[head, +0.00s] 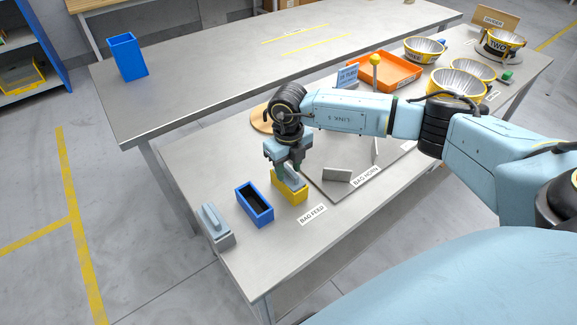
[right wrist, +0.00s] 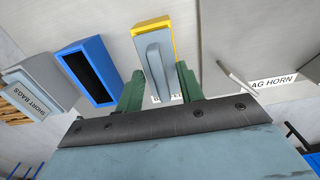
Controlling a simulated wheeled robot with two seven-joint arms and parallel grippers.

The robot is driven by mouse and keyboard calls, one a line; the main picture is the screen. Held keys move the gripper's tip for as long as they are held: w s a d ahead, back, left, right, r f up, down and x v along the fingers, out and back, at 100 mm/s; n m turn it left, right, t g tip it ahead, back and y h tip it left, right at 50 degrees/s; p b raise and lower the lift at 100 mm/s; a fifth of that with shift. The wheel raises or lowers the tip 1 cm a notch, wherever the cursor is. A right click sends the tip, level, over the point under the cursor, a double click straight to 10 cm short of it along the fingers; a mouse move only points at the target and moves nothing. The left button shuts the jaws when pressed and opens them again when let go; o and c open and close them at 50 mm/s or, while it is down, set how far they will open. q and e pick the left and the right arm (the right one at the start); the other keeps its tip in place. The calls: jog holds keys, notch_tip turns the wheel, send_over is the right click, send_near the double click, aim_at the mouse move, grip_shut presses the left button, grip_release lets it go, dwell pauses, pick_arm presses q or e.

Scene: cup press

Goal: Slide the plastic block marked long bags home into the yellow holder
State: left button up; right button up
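A grey plastic block (right wrist: 157,62) with a raised ridge stands in the yellow holder (head: 289,197). No marking on it is readable. In the right wrist view the yellow holder (right wrist: 152,24) shows only along the block's far end and right side; how deep the block sits is unclear. My right gripper (head: 290,168) points down over the holder. In the right wrist view its green fingers (right wrist: 159,88) stand apart on both sides of the block's ridge, seemingly with small gaps. My left gripper is out of view.
A blue holder (head: 254,205), open and dark inside, stands left of the yellow one. Beyond it is a grey block (right wrist: 42,85) marked short bags. A bag horn plate (head: 325,190) with upright pieces lies to the right. A blue bin (head: 127,57) stands on the back table.

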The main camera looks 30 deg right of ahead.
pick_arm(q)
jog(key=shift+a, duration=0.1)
